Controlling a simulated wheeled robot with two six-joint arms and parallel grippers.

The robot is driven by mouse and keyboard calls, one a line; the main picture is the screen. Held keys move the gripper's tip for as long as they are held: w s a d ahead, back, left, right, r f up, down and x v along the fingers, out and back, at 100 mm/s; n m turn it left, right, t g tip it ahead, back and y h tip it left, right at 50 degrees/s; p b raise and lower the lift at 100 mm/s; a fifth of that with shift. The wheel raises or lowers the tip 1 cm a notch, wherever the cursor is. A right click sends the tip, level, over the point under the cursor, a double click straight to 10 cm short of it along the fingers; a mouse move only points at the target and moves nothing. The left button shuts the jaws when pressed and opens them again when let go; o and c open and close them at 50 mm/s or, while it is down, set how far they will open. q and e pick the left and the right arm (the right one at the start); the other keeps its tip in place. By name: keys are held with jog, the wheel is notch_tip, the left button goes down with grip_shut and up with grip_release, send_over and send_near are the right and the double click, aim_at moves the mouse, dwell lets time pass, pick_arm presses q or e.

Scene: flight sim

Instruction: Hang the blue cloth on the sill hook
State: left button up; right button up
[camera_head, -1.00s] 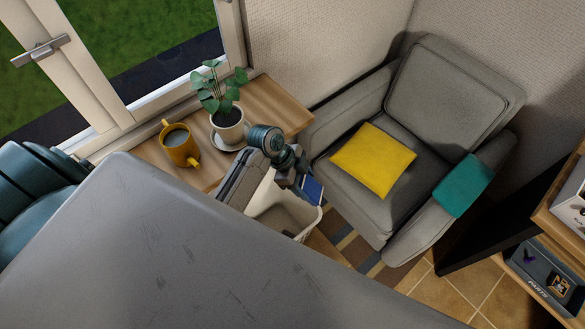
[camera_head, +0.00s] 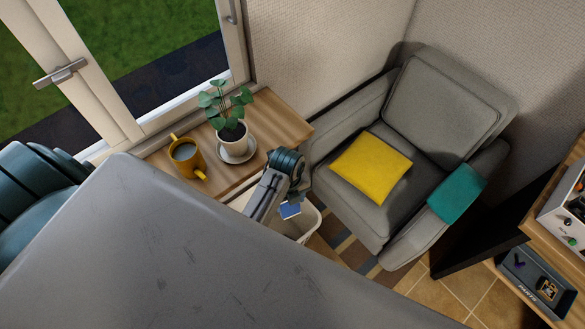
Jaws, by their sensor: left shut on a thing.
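My left gripper (camera_head: 293,198) reaches out past the wooden sill table and is shut on a small blue cloth (camera_head: 290,211). The cloth shows as a blue patch with a pale edge, just below the fingers and above a white bin (camera_head: 307,222). Much of the cloth and the fingertips is small or hidden. I cannot make out a sill hook in this view. My right gripper is not in view.
A grey armchair (camera_head: 438,105) bears a yellow cushion (camera_head: 371,168) and a teal cloth (camera_head: 457,192). Shelves (camera_head: 560,235) stand at right.

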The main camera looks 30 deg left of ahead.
pick_arm(q)
jog(key=shift+w+a+f, duration=0.1)
jog(key=shift+w+a, duration=0.15)
jog(key=shift+a, duration=0.35)
jog(key=shift+w+a, duration=0.25)
jog(key=shift+a, duration=0.35)
jog(key=shift+w+a+f, duration=0.2)
jog(key=shift+w+a, duration=0.15)
jog(key=shift+a, duration=0.5)
jog(key=shift+w+a+f, duration=0.25)
jog(key=shift+w+a, duration=0.1)
jog(key=shift+a, duration=0.55)
jog(key=shift+w+a+f, duration=0.2)
jog(key=shift+w+a, duration=0.15)
jog(key=shift+a, duration=0.5)
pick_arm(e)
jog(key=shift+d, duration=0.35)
pick_arm(q)
jog(key=o, duration=1.1)
jog(key=shift+c, duration=0.2)
